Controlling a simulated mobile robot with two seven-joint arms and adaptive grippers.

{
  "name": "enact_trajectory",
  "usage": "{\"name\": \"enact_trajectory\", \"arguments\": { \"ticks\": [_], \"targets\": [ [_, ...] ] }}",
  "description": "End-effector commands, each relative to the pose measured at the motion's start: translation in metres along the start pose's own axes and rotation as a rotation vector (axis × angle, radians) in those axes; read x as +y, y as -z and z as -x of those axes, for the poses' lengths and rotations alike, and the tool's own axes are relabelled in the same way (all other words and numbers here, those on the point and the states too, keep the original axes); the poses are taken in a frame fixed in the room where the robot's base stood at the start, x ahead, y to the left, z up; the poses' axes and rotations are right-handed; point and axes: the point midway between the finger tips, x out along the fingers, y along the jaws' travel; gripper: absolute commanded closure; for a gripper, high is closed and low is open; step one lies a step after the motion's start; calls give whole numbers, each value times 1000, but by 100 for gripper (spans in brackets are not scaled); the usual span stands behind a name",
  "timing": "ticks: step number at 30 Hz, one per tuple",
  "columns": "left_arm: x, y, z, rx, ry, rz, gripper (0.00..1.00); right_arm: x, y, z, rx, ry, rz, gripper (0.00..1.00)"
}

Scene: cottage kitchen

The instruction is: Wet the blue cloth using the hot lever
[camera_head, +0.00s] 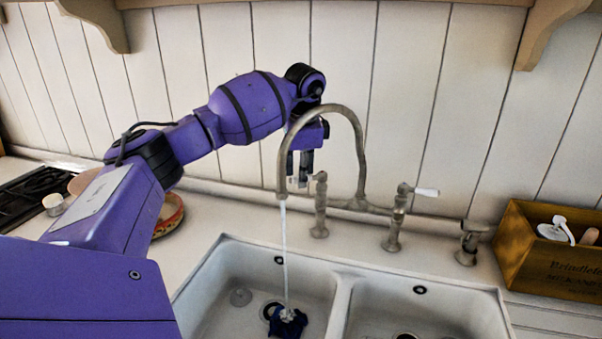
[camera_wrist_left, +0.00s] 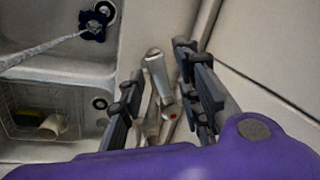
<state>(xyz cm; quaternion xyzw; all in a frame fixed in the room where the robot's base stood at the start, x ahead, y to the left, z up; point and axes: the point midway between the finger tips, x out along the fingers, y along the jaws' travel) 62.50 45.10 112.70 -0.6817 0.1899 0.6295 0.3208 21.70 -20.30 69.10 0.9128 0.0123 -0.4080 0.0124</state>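The dark blue cloth (camera_head: 287,322) lies crumpled by the drain in the left basin (camera_head: 222,290). A stream of water (camera_head: 284,250) falls onto it from the curved spout. The cloth also shows in the left wrist view (camera_wrist_left: 92,27). The hot lever (camera_wrist_left: 156,72), with a red dot at its pivot, lies between the fingers of my left gripper (camera_wrist_left: 157,66). These fingers are apart; contact with the lever cannot be told. In the head view my left gripper (camera_head: 300,178) is behind the spout, beside the left tap post (camera_head: 320,208). My right gripper is out of view.
The brass spout (camera_head: 283,160) arches close in front of my gripper. The other tap has a white lever (camera_head: 426,191). A wooden box (camera_head: 550,265) stands at right. A sponge (camera_wrist_left: 28,117) and a pale cup-like object (camera_wrist_left: 52,126) are in the other basin.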

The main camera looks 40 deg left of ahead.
Motion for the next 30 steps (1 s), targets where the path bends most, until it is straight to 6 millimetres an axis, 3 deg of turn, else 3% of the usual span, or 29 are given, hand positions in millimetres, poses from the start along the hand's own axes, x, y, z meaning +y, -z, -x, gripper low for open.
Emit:
{"name": "enact_trajectory", "arguments": {
  "ticks": [11, 24, 30],
  "targets": [
    [-1, 1, 5, 0, -1, -2, 66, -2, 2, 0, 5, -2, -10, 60],
    [-16, 1, 81, 1, -1, -1, 66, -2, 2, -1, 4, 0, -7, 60],
    [-19, 0, 96, -1, -2, -1, 66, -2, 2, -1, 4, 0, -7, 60]
  ]
}}
